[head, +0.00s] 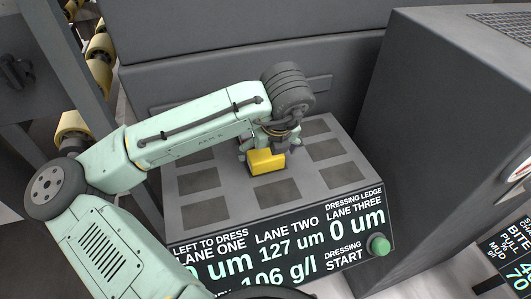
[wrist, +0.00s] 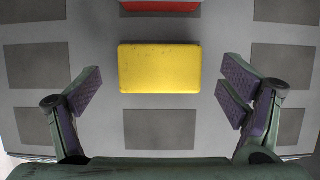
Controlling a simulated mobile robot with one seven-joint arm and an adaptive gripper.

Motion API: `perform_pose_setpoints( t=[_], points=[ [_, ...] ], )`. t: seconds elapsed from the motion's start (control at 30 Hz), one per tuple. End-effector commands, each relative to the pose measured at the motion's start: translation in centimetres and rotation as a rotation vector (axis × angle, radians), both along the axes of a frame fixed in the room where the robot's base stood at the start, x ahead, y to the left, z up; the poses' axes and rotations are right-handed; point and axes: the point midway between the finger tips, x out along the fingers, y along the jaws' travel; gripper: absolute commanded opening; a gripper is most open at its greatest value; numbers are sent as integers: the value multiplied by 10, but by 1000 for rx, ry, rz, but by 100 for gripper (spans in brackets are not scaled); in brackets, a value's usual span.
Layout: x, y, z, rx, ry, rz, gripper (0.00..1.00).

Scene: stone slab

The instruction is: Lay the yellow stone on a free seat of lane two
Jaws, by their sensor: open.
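The yellow stone (head: 266,162) is a rectangular block over the middle column of the slab (head: 227,198), above the lane two label. In the wrist view the yellow stone (wrist: 160,69) lines up with the middle row of dark seats and seems to lie flat. My gripper (head: 270,150) is open around it; in the wrist view its fingers (wrist: 160,88) stand left and right of the stone, apart from it. A bare lane two seat (wrist: 160,130) shows at the front, also in the head view (head: 276,193). A red stone (wrist: 160,6) is partly cut off beyond the yellow one.
Bare seats of lane one (head: 205,212) and lane three (head: 340,174) flank the middle. The front display (head: 275,250) reads lane one 0 um, lane two 127 um, lane three 0 um. A green button (head: 379,245) is at its right. A tall grey cabinet (head: 440,130) stands close at right.

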Motion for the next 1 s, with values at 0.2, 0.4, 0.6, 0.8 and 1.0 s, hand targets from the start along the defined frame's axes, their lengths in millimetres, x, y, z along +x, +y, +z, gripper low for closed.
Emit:
perform_pose_setpoints(
  t=[0.2, 0.4, 0.6, 0.8, 1.0],
  points=[
    [-17, -6, 46, 0, -3, -1, 91],
    [-28, -10, 71, 1, -1, -1, 91],
    [-31, -11, 79, -1, 0, 0, 91],
    [-31, -10, 79, 0, 0, 0, 91],
    [-31, -10, 78, 0, 0, 0, 91]
  ],
)
